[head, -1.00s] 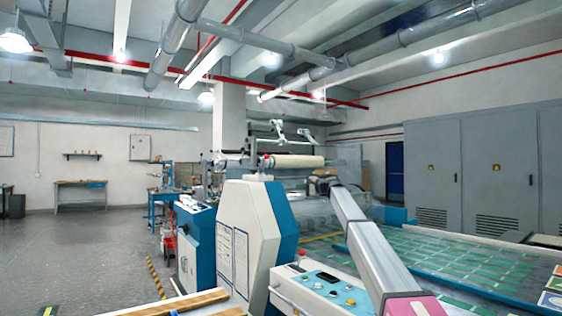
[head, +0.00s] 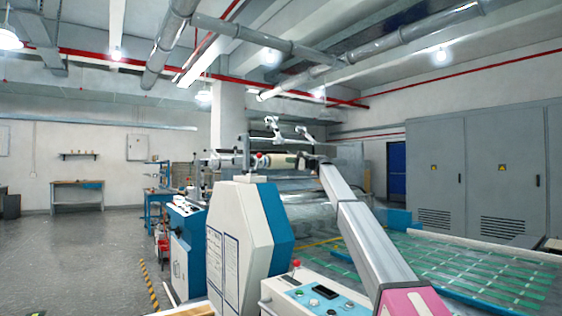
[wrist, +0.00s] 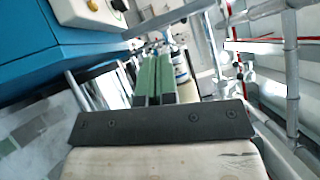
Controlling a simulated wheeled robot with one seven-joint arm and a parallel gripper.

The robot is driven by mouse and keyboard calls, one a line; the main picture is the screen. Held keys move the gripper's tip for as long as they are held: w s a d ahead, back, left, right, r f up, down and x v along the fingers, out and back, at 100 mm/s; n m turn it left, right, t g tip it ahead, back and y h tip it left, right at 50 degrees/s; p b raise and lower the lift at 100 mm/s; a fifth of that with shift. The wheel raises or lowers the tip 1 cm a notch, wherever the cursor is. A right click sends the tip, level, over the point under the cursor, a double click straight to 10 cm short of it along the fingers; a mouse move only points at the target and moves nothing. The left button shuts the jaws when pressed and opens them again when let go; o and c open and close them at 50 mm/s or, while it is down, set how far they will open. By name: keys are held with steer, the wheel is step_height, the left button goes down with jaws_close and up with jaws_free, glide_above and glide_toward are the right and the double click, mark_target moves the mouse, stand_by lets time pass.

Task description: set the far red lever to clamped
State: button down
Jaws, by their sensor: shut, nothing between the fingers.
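My gripper (wrist: 157,62) shows in the wrist view with its two green fingers together and nothing between them. In the head view my arm reaches forward and up to the cream roll (head: 275,161), and the dark gripper end overlaps the roll's right part. A small red part (head: 258,156) sits at the roll's left end, by its grey holder; I cannot tell whether it is the far lever or how it is set.
A white and blue machine housing (head: 240,235) stands left of my arm. A control box with a red knob (head: 297,264) is in front. A bed with green sheets (head: 470,268) lies to the right.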

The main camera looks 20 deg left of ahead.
steer(key=s+a+r, duration=0.1)
steer(key=a, duration=1)
steer(key=shift+s+a+r, duration=0.2)
steer(key=shift+a+r, duration=0.1)
steer(key=shift+a, duration=0.1)
steer(key=shift+r, duration=0.1)
